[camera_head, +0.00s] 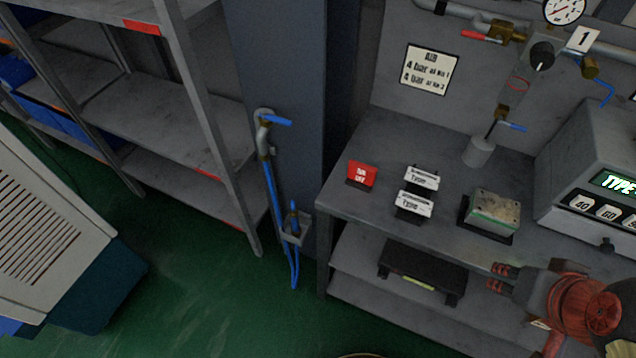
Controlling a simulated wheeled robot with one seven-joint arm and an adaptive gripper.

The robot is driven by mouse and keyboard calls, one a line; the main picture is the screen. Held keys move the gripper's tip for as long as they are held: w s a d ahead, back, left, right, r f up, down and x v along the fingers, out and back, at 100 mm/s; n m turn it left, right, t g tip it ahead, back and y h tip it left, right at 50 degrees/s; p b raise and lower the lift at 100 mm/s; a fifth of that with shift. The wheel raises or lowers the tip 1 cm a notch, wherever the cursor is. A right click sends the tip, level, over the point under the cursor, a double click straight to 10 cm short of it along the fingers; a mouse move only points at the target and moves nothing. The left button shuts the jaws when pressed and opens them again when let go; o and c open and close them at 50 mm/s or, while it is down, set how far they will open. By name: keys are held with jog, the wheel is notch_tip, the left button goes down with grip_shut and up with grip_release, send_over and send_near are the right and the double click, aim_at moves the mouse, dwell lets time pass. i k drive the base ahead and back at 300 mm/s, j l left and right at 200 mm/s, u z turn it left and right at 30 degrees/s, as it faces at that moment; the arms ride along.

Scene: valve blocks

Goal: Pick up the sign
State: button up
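A small red sign (361,174) with white lettering stands on a dark base at the left of the grey workbench. Two white signs with black "Type" lettering, one behind (422,178) and one in front (414,204), stand in dark holders just right of it. My gripper (499,278) is at the lower right, by the front edge of the bench, pointing left. Its two red-padded fingertips are apart with nothing seen between them. It is well to the right of and below the signs in the picture, touching none.
The workbench (345,208) also bears a metal block (494,212) in a dark fixture and a grey tester (590,165) with a lit display. A black stand (422,272) is on the lower shelf. Shelving (165,120) stands left; green floor (200,290) lies open between.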

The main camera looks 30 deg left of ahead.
aim_at(362, 176)
jog(key=u, duration=1)
jog(key=j+z, duration=0.15)
jog(key=z, duration=0.25)
jog(key=j+z, duration=0.2)
jog(key=z, duration=0.2)
jog(key=k+j+z, duration=0.1)
jog(key=z, duration=0.3)
jog(key=j+z, duration=0.15)
jog(key=z, duration=0.25)
jog(key=k+j+z, duration=0.1)
jog(key=z, duration=0.3)
jog(key=k+j, duration=0.55)
